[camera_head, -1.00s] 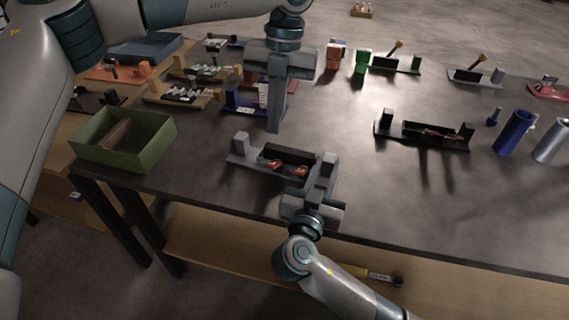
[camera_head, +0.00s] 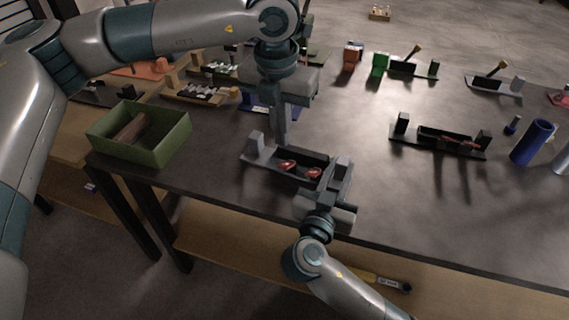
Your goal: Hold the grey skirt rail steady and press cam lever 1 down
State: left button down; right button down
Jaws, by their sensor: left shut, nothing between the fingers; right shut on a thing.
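The grey skirt rail (camera_head: 258,161) lies near the table's front edge, with an upright block at each end and a dark raised back between them. Two red cam levers sit on it, a left one (camera_head: 288,166) and a right one (camera_head: 314,173). I cannot tell which is lever 1. My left gripper (camera_head: 281,141) points down, shut and empty, just above and behind the left lever; contact is not visible. My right gripper (camera_head: 337,181) comes from the front and is shut on the rail's right end. Its fingers partly hide that end.
A green box (camera_head: 165,150) with a brown object stands at the left. A black rail (camera_head: 420,141) lies to the right, with a blue cylinder (camera_head: 531,143) beyond. Several other rails stand at the back. The table between the grey and black rails is clear.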

aim_at(283, 166)
pick_arm(q)
jog(key=shift+w+d+f, duration=0.1)
jog(key=shift+w+f, duration=0.1)
jog(key=shift+f, duration=1.45)
jog(key=shift+w+f, duration=0.15)
jog(key=shift+f, duration=1.75)
pick_arm(e)
jog(key=shift+r, duration=0.1)
pick_arm(q)
jog(key=shift+f, duration=1.55)
jog(key=shift+s+a+r, duration=0.15)
jog(key=shift+s+r, duration=0.05)
jog(key=shift+s, duration=0.3)
jog(key=shift+s+a+r, duration=0.2)
jog(key=shift+s, duration=0.25)
jog(key=shift+s+a+r, duration=0.15)
jog(key=shift+s+r, duration=0.05)
jog(key=shift+s, duration=0.3)
jog(key=shift+r, duration=0.1)
notch_tip(283, 166, up, 12)
jog(key=s, duration=0.1)
jog(key=shift+a, duration=0.2)
